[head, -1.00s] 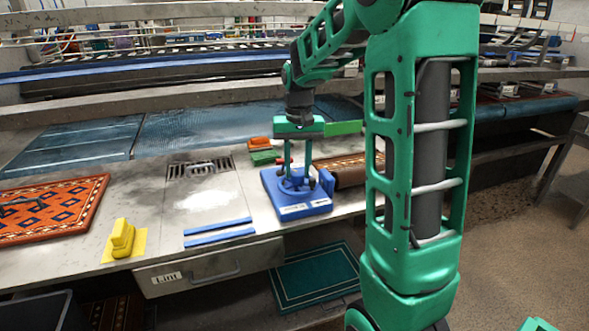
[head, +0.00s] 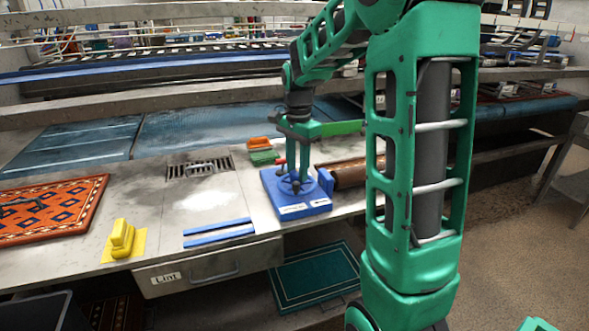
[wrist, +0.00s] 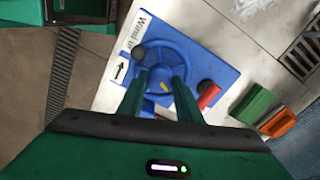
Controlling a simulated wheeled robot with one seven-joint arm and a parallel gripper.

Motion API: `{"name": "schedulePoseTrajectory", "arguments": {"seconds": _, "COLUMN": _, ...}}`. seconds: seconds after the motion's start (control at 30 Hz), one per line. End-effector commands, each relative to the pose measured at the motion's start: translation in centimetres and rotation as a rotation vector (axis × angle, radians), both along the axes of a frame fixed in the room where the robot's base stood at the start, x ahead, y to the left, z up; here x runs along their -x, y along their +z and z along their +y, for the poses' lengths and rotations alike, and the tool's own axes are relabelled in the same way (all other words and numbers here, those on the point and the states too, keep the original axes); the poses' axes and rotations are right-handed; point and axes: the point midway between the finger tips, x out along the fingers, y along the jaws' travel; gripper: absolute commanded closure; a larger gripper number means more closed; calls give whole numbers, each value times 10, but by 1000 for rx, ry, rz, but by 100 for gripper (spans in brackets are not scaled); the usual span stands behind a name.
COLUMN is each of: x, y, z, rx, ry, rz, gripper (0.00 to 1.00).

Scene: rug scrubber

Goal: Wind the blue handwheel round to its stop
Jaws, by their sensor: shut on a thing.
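The blue handwheel (head: 286,187) sits on a blue base plate (head: 306,209) on the steel bench. In the wrist view the handwheel (wrist: 184,58) is a blue ring with a dark knob (wrist: 138,53) at its upper left rim and a yellow mark inside. My gripper (head: 297,184) points down over it. In the wrist view my gripper's fingers (wrist: 159,74) reach to the wheel on either side of its middle and are shut on it. The exact contact is partly hidden by the fingers. A printed label with an arrow (wrist: 120,69) lies on the plate.
A red handle-like part (wrist: 209,96) stands by the wheel. Green (head: 264,158) and orange (head: 259,143) blocks lie behind the plate. A rolled rug (head: 352,174) lies to its right. A yellow brush (head: 122,238), blue strips (head: 219,238) and a drain grate (head: 199,168) are to the left.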

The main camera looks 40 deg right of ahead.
Motion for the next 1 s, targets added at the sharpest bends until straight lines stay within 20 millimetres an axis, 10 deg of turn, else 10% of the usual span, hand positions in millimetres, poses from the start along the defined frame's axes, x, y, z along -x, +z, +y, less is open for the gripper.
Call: {"name": "schedulePoseTrajectory", "arguments": {"seconds": 1.0, "x": -5, "y": 2, "z": 3, "rx": -3, "ry": -953, "rz": -12, "gripper": 90}}
